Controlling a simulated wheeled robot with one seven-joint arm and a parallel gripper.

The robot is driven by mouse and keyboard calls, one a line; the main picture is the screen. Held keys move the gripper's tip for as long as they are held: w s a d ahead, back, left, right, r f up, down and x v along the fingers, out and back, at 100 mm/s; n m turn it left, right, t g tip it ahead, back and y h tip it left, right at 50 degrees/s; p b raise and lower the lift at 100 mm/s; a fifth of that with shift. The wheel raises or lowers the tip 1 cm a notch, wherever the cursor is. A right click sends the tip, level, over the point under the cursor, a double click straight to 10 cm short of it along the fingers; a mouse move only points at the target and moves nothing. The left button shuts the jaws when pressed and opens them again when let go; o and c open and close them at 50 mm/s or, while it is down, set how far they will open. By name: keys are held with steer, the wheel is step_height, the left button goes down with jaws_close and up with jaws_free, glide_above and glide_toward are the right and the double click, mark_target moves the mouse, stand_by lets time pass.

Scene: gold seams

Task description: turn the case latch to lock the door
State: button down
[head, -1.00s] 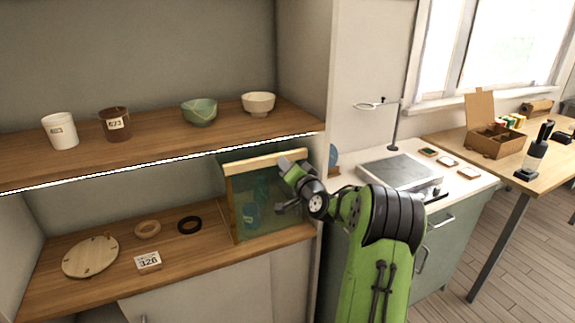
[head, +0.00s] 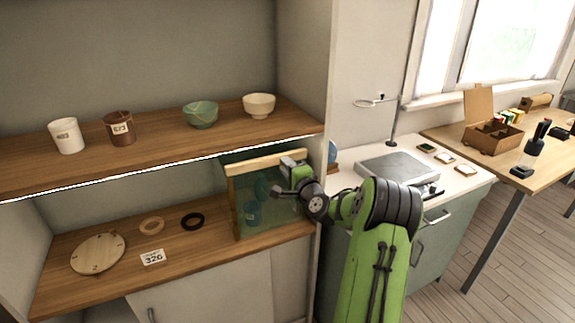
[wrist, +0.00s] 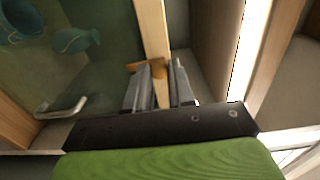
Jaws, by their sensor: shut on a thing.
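The display case (head: 232,208) stands on the lower shelf, with a pale wooden frame and a greenish clear door (head: 270,215). Teal vessels show through the pane. In the wrist view, the small brown latch (wrist: 136,67) sits by the pale frame post (wrist: 152,30). My gripper (wrist: 158,76) has its two grey fingers at the latch, one on each side of the post, shut on the latch. The fingers hide part of the latch, so its exact angle is unclear. A metal door handle (wrist: 65,110) is to the left. In the head view, my gripper (head: 284,177) is at the case's front right.
The upper shelf (head: 160,143) lies above the case and bears cups and bowls. The cabinet's side wall (head: 322,75) is close on the right. A round wooden lid (head: 98,253), two rings and a number card (head: 153,257) lie to the left.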

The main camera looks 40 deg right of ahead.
steer(key=shift+f, duration=0.1)
stand_by(0.3)
steer(key=c, duration=1)
jaws_free()
steer(key=b+v, duration=0.2)
steer(key=v, duration=1.3)
steer(key=shift+s+a+b, duration=0.2)
steer(key=shift+s+b, duration=0.15)
steer(key=shift+b, duration=0.05)
